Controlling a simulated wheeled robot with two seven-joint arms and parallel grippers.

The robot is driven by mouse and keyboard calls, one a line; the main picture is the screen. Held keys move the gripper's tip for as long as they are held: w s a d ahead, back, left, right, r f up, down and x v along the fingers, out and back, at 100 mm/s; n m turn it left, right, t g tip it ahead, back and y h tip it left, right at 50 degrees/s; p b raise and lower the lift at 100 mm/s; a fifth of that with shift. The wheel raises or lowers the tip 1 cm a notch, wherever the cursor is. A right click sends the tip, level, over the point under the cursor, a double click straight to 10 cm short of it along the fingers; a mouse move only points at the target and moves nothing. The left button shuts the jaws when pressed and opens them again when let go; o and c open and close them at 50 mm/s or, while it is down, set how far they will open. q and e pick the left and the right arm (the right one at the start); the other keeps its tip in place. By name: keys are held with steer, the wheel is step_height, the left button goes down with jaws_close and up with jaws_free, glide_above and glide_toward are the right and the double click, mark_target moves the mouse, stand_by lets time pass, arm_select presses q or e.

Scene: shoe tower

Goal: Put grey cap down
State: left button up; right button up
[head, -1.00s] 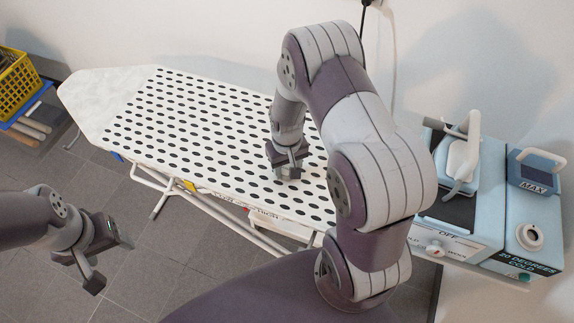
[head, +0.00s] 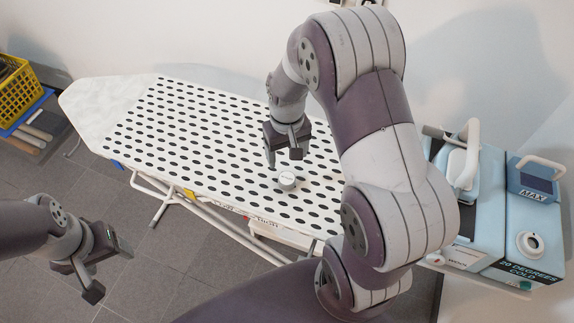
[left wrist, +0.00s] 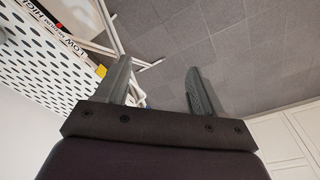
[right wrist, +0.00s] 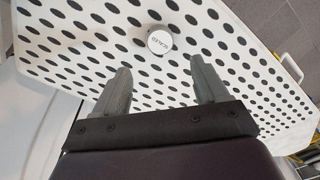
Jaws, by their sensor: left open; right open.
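The grey cap (head: 287,180) is a small round piece with lettering on its top. It rests on the white ironing board with black dots (head: 215,125). In the right wrist view the cap (right wrist: 159,40) lies on the board (right wrist: 90,40), beyond the fingertips and roughly between their lines. My right gripper (head: 283,158) is open and empty, above the board and a little above the cap in the head view, apart from it. My left gripper (head: 110,272) is open and empty over the floor, left of the board.
A light-blue station (head: 470,220) with an iron (head: 461,165) on it stands at the right. A blue box marked MAX (head: 533,182) is beside it. A yellow crate (head: 17,95) is at the far left. Most of the board's top is bare.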

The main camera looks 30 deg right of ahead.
steer(key=s+a+r+n+t, duration=0.1)
steer(key=s+a+r, duration=0.4)
steer(key=s, duration=0.4)
steer(key=shift+r, duration=0.4)
steer(key=shift+a, duration=0.15)
